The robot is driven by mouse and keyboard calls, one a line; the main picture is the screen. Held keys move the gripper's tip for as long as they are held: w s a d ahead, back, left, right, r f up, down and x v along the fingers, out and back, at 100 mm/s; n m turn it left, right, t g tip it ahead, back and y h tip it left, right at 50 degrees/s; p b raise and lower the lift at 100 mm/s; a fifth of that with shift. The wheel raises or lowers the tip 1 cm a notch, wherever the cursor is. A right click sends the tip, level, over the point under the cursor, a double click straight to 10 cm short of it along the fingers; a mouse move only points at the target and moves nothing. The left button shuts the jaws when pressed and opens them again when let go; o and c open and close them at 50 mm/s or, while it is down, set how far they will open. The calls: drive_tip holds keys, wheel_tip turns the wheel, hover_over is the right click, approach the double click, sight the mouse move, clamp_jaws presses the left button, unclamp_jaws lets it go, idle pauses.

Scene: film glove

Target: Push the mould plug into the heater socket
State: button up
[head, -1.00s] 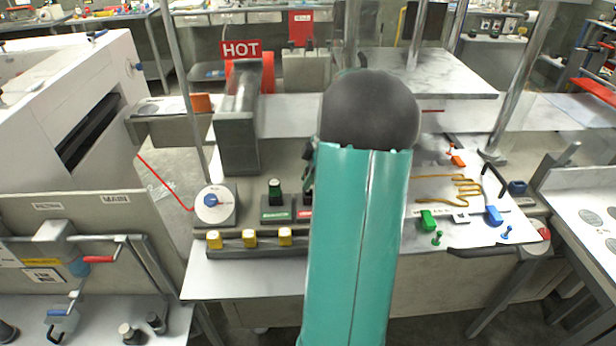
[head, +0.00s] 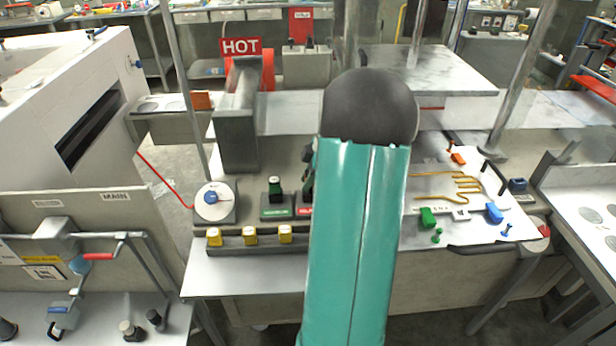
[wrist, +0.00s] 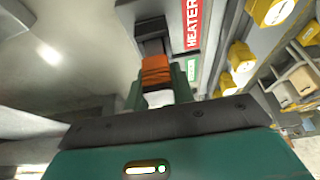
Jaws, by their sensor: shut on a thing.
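The mould plug (wrist: 157,72) is an orange block in the middle of the wrist view. My gripper (wrist: 158,88) is shut on it, with a green finger on each side. The plug's far end points at a dark block, apparently the heater socket (wrist: 150,30), beside the red HEATER label (wrist: 193,18). The plug's end meets or nearly meets this block; I cannot tell how far it is in. In the head view my teal arm hides the gripper, plug and socket. Only part of the red label (head: 305,211) shows left of the arm.
A green-labelled block with a green-topped part (head: 275,190) stands left of the arm. Yellow blocks (head: 250,235) line a rail in front, and a dial (head: 213,202) stands further left. A HOT sign (head: 241,46) is behind. Small coloured parts lie on the white board (head: 470,225) at right.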

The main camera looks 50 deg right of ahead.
drive_tip(key=shift+f, duration=0.6)
drive_tip(key=o, duration=1.1)
drive_tip(key=v, duration=1.3)
drive_tip(key=shift+s+d+r, duration=0.1)
drive_tip(key=shift+d+r, duration=0.1)
drive_tip(key=shift+r, duration=0.1)
